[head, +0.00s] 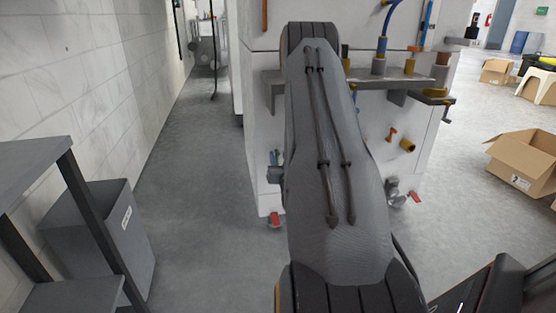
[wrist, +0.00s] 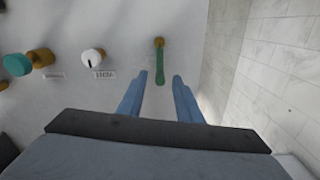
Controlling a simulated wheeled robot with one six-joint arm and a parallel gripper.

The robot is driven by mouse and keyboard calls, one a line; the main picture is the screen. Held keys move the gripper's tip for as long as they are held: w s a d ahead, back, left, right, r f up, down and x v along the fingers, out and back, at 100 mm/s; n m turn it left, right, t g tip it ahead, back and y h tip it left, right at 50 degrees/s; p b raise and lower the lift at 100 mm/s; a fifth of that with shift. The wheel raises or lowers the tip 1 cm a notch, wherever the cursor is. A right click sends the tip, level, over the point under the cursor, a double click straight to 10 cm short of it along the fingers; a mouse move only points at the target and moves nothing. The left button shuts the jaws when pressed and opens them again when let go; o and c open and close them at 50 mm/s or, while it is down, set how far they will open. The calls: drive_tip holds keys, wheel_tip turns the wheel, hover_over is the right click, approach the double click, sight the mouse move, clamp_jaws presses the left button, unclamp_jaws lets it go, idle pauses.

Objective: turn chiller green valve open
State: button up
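A green valve handle (wrist: 161,67) hangs down from a brass fitting (wrist: 159,42) on a white panel in the wrist view. My gripper (wrist: 161,78) is open, with its two blue fingers apart. The handle shows between and just beyond the fingertips, and nothing is held. I cannot tell the exact depth gap between handle and fingers.
Left of the handle are a white round knob (wrist: 92,60) and a teal knob (wrist: 17,65) on brass fittings. A tiled wall (wrist: 265,75) stands close on the right. In the head view, a grey bin (head: 105,230) and open floor lie left; a cardboard box (head: 525,160) lies right.

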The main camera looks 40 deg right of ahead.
drive_tip(key=shift+w+d, duration=0.3)
drive_tip(key=shift+w, duration=0.2)
clamp_jaws()
